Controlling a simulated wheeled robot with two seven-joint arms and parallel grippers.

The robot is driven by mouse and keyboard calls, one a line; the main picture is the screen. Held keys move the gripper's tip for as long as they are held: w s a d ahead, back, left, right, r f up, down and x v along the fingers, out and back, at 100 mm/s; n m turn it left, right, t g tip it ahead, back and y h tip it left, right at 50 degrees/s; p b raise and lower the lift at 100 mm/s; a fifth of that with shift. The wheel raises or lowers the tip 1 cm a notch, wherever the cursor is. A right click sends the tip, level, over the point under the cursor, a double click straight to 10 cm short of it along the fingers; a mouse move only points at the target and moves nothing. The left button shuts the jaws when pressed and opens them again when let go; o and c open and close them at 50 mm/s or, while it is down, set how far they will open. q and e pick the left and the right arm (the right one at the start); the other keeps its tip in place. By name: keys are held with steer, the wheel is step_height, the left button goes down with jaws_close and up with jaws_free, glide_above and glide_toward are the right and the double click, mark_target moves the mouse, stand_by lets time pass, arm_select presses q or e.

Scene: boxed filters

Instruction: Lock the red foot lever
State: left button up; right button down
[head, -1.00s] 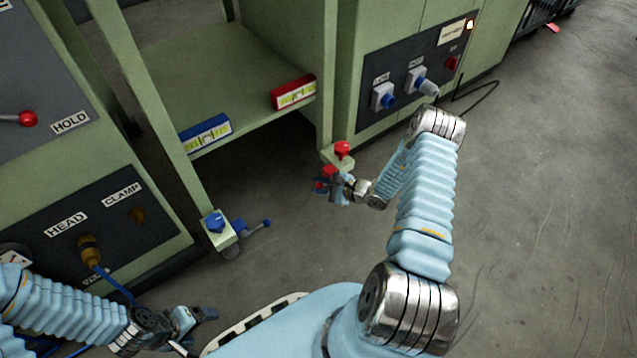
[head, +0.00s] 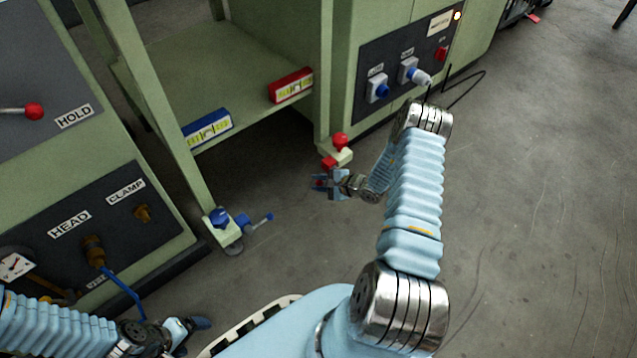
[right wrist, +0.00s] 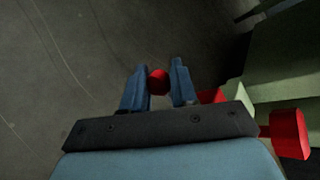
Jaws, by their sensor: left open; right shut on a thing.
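The red foot (head: 341,156) is at the bottom of the right post, with a red knob (head: 340,139) on top and a red lever hub (head: 328,163) at its side. My right gripper (head: 318,183) is low beside it, shut on the lever's red ball end. In the right wrist view the red ball (right wrist: 158,82) is between the two blue fingers (right wrist: 158,88), and the foot's red knob (right wrist: 288,133) is at right. The lever's shaft is mostly hidden. My left gripper (head: 200,323) is open and empty at the lower left.
A blue foot (head: 219,217) with its lever (head: 262,221) sticking out is at the left post. A blue box (head: 207,130) and a red box (head: 291,86) lie on the green shelf's edge. A socket panel (head: 400,75) is above right.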

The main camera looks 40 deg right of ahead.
steer(key=shift+f, duration=0.1)
steer(key=c, duration=0.9)
jaws_free()
steer(key=shift+c, duration=0.2)
steer(key=shift+s+d, duration=0.1)
steer(key=shift+s, duration=0.1)
steer(key=p+v, duration=0.2)
steer(key=v, duration=1.1)
steer(key=shift+s+r, duration=0.15)
steer(key=shift+r, duration=0.1)
